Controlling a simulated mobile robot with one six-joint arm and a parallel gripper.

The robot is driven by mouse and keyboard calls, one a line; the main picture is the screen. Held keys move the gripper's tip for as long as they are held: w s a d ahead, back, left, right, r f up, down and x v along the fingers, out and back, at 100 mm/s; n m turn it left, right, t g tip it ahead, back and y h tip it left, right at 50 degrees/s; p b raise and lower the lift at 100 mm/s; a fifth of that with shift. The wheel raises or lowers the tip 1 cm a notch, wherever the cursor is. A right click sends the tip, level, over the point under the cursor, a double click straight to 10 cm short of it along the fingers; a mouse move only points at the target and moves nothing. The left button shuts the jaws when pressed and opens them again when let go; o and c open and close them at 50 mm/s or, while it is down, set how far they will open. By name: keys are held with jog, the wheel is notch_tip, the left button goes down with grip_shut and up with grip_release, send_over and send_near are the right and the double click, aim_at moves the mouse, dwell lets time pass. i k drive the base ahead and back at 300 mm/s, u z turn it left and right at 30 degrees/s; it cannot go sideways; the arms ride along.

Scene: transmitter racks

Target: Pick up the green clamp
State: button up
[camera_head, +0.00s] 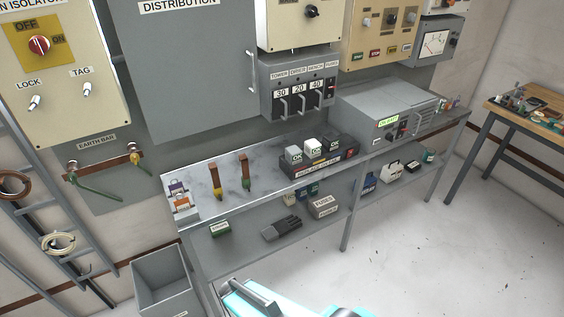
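Two green-ended pieces could be the green clamp. One is the small green clamp (247,183) at the foot of the right brown upright bar on the bench's left half. A similar yellow clamp (217,194) is at the foot of the left bar. The other is a green clamp (72,178) at the left end of the copper earth bar on the wall, with a green cable hanging from it. A yellow clamp (134,158) is at that bar's right end. Cyan and grey parts of my arm show at the bottom; no gripper fingertips can be made out.
The grey bench (200,203) carries padlocks (180,196) at left and a grey unit (385,125) at right. A lower shelf (250,249) holds gloves (282,229) and small boxes. A grey bin (162,272) stands at lower left. The floor at right is clear.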

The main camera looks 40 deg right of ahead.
aim_at(246, 181)
jog(key=z, duration=0.75)
jog(key=k, duration=1)
jog(key=u, duration=0.05)
jog(key=i, duration=0.85)
